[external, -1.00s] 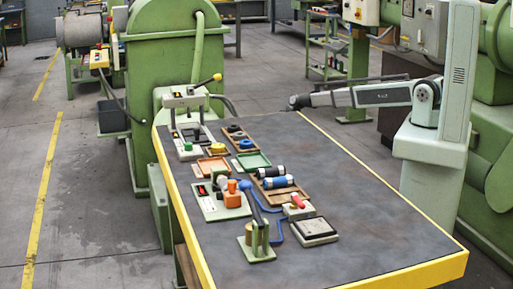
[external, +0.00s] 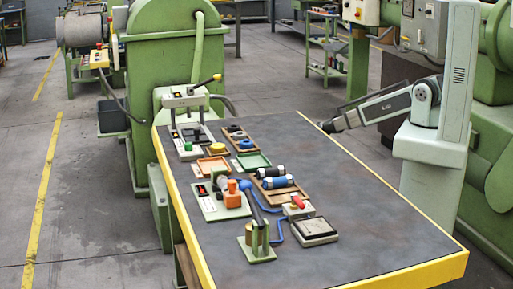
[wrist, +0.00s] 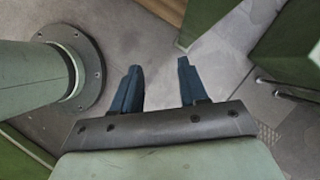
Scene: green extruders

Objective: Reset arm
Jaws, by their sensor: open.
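My gripper (external: 330,126) is at the far right edge of the dark table (external: 380,240), apart from everything on it. In the wrist view my gripper (wrist: 160,85) shows two dark fingers spread apart with nothing between them. Below the fingers the wrist view shows grey floor (wrist: 220,50). My arm reaches left from its pale green column and slopes down toward the gripper.
On the table stand a lever device (external: 257,240), a black-topped box (external: 314,230), a red-button box (external: 298,207), blue and black cylinders (external: 278,182), a green tray (external: 252,161) and a lever panel (external: 190,130). The table's right half is clear. Green machines (external: 160,80) stand around.

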